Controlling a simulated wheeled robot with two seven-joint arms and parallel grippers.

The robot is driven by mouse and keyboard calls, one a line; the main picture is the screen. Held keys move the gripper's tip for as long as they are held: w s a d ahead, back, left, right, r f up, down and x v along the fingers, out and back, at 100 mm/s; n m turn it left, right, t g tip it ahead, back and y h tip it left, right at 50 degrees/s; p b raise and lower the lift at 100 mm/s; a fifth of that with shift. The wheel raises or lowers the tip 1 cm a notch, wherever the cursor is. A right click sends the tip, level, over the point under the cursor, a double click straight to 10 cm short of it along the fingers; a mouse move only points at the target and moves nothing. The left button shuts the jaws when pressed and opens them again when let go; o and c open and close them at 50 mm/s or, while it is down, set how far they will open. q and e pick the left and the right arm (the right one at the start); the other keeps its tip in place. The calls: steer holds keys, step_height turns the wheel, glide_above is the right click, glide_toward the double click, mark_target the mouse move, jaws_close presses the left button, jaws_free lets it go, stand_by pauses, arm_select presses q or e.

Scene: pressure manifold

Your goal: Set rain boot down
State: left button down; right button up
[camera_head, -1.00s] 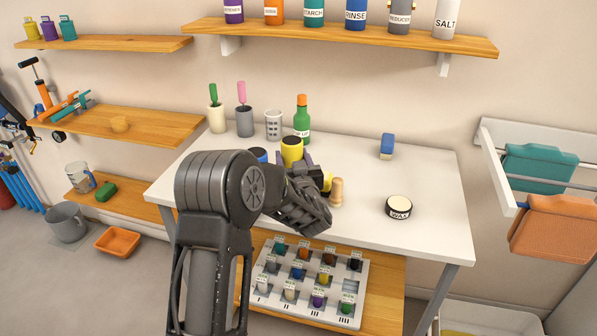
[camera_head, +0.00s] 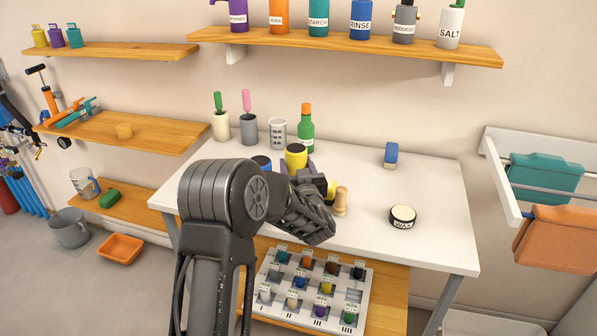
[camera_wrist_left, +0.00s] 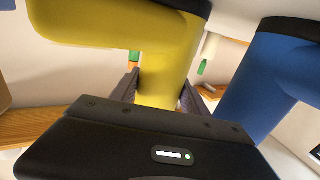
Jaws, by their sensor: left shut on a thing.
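A yellow rain boot (camera_head: 296,154) with a dark opening shows over the white table's back half, partly hidden behind my left arm. My left gripper (camera_head: 298,172) is shut on it; in the left wrist view the two fingers (camera_wrist_left: 160,94) clasp the yellow boot's shaft (camera_wrist_left: 172,60). A blue boot (camera_head: 262,162) stands beside it on the left, mostly hidden by my arm; it also shows close by in the left wrist view (camera_wrist_left: 262,75). Whether the yellow boot's sole touches the table is hidden. My right gripper is not in view.
The white table (camera_head: 435,200) has a green bottle (camera_head: 306,130), several cups at the back, a wooden peg (camera_head: 341,201), a wax tin (camera_head: 402,216) and a blue block (camera_head: 391,154). A tray of small bottles (camera_head: 268,255) lies below. The table's right side is mostly clear.

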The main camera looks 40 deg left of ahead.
mark_target(296, 148)
arm_select(q)
step_height(296, 148, up, 10)
steer(key=shift+f, duration=0.1)
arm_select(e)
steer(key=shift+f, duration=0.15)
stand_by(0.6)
